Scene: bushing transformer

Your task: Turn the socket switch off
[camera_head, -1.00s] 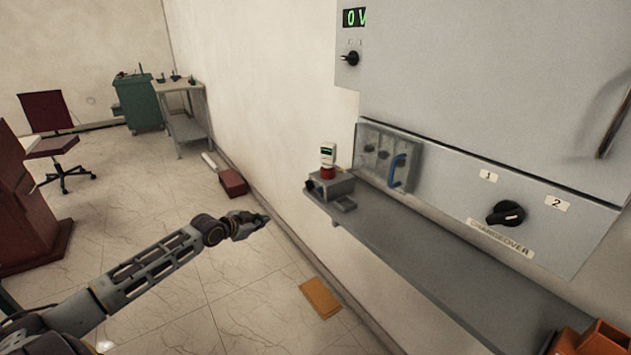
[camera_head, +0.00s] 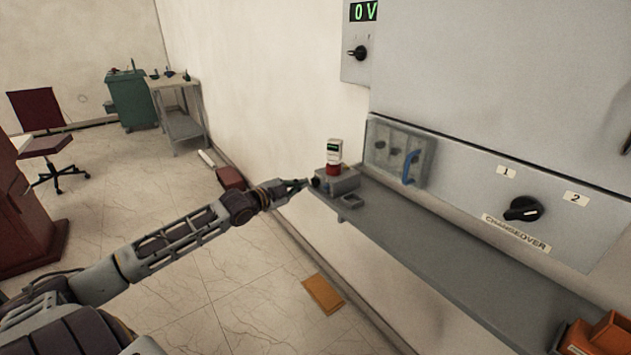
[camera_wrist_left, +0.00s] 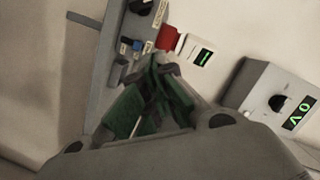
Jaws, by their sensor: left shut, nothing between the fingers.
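A grey box (camera_head: 341,181) with a red part (camera_head: 334,168) and a small white unit with a green display (camera_head: 334,150) sits on the far end of the shelf. I cannot tell which control is the socket switch. My left gripper (camera_head: 304,184) is shut and empty, close to the box's left side; contact cannot be told. Its green fingers (camera_wrist_left: 158,75) are together in the wrist view. My right gripper is out of view.
The grey shelf (camera_head: 440,250) runs along the wall. Above it are a clear-covered panel with a blue handle (camera_head: 409,168), a changeover knob (camera_head: 523,209) and a knob (camera_head: 357,53) under the 0V display (camera_head: 364,11). Orange bins (camera_head: 598,335) stand at the near right.

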